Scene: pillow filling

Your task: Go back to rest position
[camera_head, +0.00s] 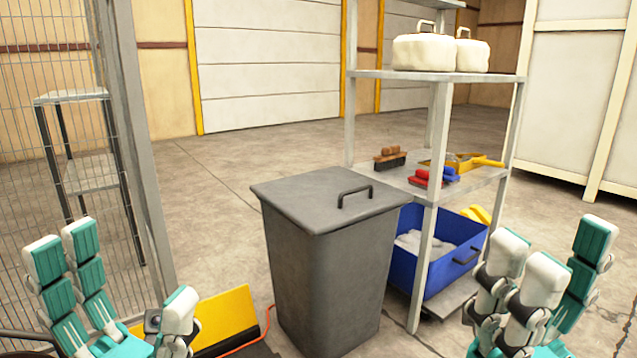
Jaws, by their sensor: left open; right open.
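My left gripper (125,285) is at the lower left, its teal and white fingers spread open and empty. My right gripper (545,270) is at the lower right, also open, with nothing between its fingers. Both grippers are apart from the objects around them. A grey bin (318,275) with a closed lid (330,198) and a dark handle stands between them. The lower parts of both arms are cut off by the bottom edge of the view.
A grey shelf rack (425,240) holds white bundles (425,52), brushes (390,158) and a blue crate (408,276). A yellow panel (228,318) and an orange cord (250,342) are near my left gripper. A wire mesh fence (50,180) stands at left. Open floor lies behind the bin.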

